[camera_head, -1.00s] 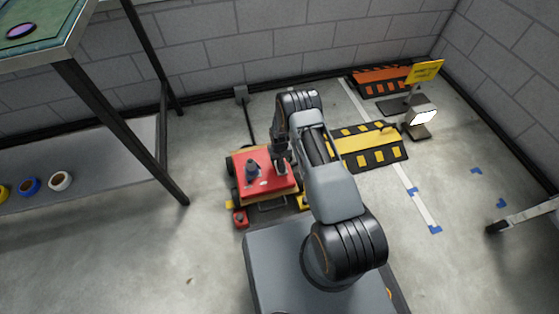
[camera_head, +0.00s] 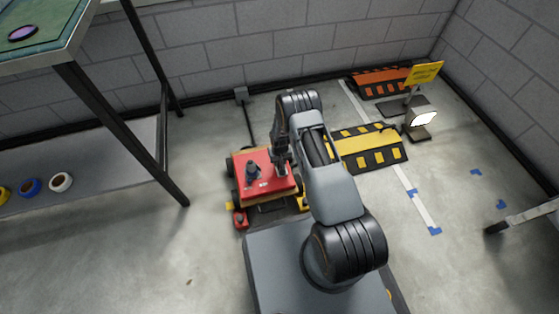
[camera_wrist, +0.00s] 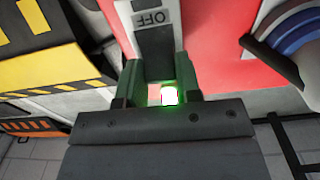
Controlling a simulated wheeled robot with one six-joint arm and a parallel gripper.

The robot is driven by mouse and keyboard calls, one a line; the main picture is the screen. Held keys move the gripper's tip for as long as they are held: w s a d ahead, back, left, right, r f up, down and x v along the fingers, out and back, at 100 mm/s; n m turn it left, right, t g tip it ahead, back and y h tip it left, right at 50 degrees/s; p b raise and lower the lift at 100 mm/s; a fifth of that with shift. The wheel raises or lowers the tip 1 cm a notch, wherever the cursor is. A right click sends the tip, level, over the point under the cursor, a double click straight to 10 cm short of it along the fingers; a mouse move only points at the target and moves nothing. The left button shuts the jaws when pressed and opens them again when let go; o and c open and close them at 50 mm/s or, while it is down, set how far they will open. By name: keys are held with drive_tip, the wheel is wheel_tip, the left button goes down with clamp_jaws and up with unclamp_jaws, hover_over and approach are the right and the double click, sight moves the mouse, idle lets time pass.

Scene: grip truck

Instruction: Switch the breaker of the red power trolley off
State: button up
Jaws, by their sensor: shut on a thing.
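The red power trolley (camera_head: 250,188) stands on the floor left of my arm, with a dark knob-like part on its red top. In the wrist view its red top (camera_wrist: 222,50) fills the upper middle. The breaker (camera_wrist: 155,42) shows there as a dark lever in a pale plate, with an upside-down OFF label beside it. My gripper (camera_wrist: 157,78) is shut on the breaker lever; it also shows over the trolley's right side in the head view (camera_head: 281,168). A green light glows between the fingers. The lever's exact position is partly hidden by the fingers.
A yellow-and-black ramp (camera_head: 372,148) lies right of the trolley. Behind it are an orange-and-black barrier (camera_head: 380,80), a yellow sign (camera_head: 425,72) and a lit lamp (camera_head: 424,117). A shelf table (camera_head: 110,160) stands at left. Floor at lower left is clear.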

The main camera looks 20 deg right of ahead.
drive_tip(key=shift+s+r+t+p, duration=0.1)
drive_tip(key=shift+s+t+p, duration=0.2)
drive_tip(key=shift+t, duration=0.3)
drive_tip(key=shift+s+t+p, duration=0.2)
drive_tip(key=shift+t+p, duration=0.1)
drive_tip(key=shift+t, duration=0.3)
drive_tip(key=shift+s+t, duration=0.25)
drive_tip(key=shift+t, duration=0.45)
drive_tip(key=shift+s+t, duration=0.2)
drive_tip(key=shift+t, duration=0.5)
drive_tip(key=o, duration=0.9)
drive_tip(key=p+v, duration=0.5)
drive_tip(key=v, duration=0.8)
drive_tip(key=shift+s+r+p, duration=0.25)
drive_tip(key=shift+r+p, duration=0.05)
drive_tip(key=shift+p, duration=0.1)
